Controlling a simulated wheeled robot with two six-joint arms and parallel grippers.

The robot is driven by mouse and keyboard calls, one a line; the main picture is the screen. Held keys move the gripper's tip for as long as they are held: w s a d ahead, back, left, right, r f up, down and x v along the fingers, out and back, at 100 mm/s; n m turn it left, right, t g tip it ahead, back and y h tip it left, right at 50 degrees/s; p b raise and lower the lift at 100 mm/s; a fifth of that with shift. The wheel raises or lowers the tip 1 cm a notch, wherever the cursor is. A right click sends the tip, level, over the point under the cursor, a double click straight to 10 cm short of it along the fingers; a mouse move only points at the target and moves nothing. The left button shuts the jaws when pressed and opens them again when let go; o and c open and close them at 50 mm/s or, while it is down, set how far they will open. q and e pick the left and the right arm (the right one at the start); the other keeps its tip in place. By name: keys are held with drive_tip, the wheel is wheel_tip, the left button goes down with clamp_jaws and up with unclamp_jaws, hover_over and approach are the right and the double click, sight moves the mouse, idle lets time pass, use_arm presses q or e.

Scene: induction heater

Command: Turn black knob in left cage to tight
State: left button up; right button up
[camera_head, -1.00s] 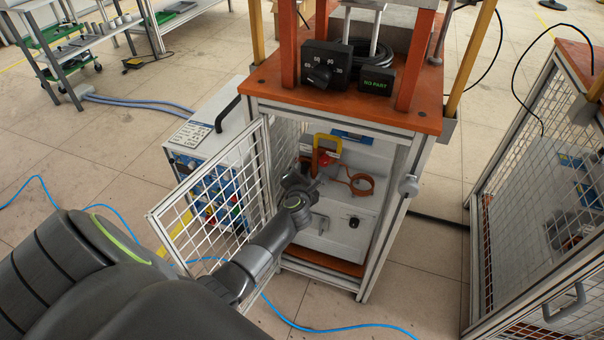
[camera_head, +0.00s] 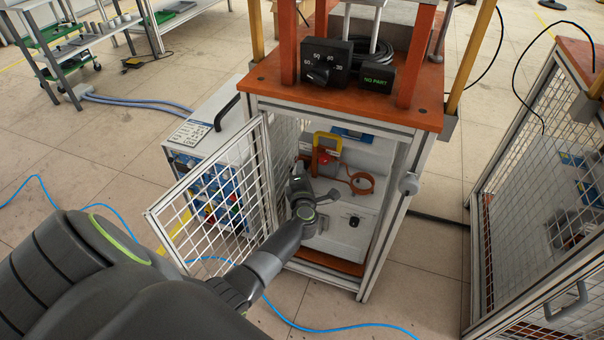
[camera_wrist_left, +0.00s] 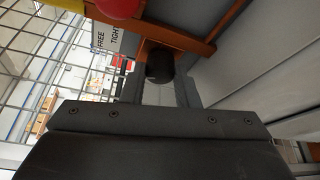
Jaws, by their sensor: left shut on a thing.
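The black knob (camera_wrist_left: 160,66) shows in the left wrist view as a round dark end under an orange bar. A white plate reading FREE and TIGHT (camera_wrist_left: 107,38) is beside it, to the left. My left gripper (camera_wrist_left: 163,88) is shut on the knob, with a finger on each side of it. In the head view my left gripper (camera_head: 298,180) reaches through the open front of the left cage (camera_head: 400,200), near the orange bracket and yellow handle (camera_head: 327,143). There the knob is hidden or too small to tell. My right gripper is in neither view.
The mesh door (camera_head: 205,205) stands open at the left, close to my arm. An orange coil (camera_head: 361,183) and a small black knob on the white unit (camera_head: 354,221) are to the right. A second cage (camera_head: 540,200) stands at far right.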

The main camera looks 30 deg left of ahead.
use_arm(q)
drive_tip(key=shift+f+m+y+b, duration=0.2)
drive_tip(key=shift+m+y+b, duration=0.1)
drive_tip(key=shift+m, duration=0.5)
drive_tip(key=m+t+b, duration=0.1)
drive_tip(key=m, duration=0.1)
drive_tip(key=shift+f+m+y, duration=0.15)
drive_tip(key=shift+m+y, duration=0.15)
drive_tip(key=m+t, duration=0.1)
drive_tip(key=m, duration=0.1)
drive_tip(key=shift+f+m+b, duration=0.1)
drive_tip(key=shift+m+b, duration=0.2)
drive_tip(key=shift+b, duration=0.1)
drive_tip(key=shift+m+t, duration=0.3)
drive_tip(key=shift+m, duration=0.3)
drive_tip(key=m+t+b, duration=0.1)
drive_tip(key=m, duration=0.3)
drive_tip(key=shift+t, duration=0.4)
drive_tip(key=shift+a+m+b, duration=0.1)
drive_tip(key=shift+m+b, duration=0.2)
drive_tip(key=shift+m, duration=0.2)
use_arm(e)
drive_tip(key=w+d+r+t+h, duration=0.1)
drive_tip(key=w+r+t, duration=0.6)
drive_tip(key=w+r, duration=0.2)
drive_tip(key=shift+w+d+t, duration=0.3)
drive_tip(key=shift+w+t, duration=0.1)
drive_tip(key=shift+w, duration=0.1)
